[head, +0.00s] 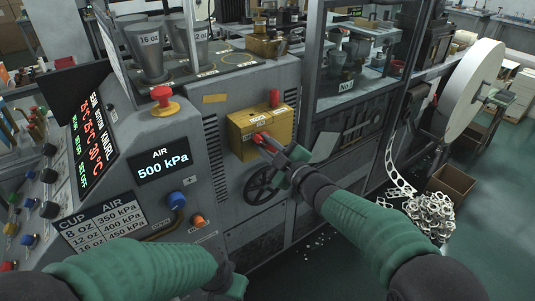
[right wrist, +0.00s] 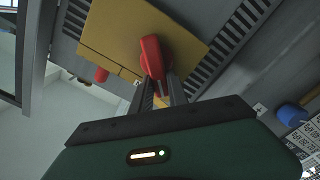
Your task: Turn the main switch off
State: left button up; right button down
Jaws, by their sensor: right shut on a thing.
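The main switch is a yellow box (head: 262,122) with a red handle (head: 259,138) on the machine's front. In the right wrist view the red handle (right wrist: 151,57) stands out from the yellow plate (right wrist: 115,40). My right gripper (head: 266,142) is at the box, with its fingers shut on the red handle; its fingertips also show in the right wrist view (right wrist: 158,88). My left arm comes in at the lower left of the head view; its gripper (head: 232,285) shows only partly at the bottom, and its jaws cannot be made out.
A red emergency button (head: 162,94) sits on the console left of the box. A black handwheel (head: 262,185) is just below the box. A blue knob (head: 177,199) and an air display reading 500 kPa (head: 163,165) are on the console.

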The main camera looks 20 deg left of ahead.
jog(key=shift+s+a+f+n+b, duration=0.1)
jog(key=shift+f+n+b, duration=0.25)
jog(key=shift+n+b, duration=1.2)
jog(key=shift+s+a+f+n+b, duration=0.1)
jog(key=shift+f+n+b, duration=0.2)
jog(key=shift+n+b, duration=1.25)
jog(key=shift+s+a+f+n+b, duration=0.1)
jog(key=shift+f+n+b, duration=0.25)
jog(key=shift+n+b, duration=1.2)
jog(key=c, duration=1.3)
grip_release()
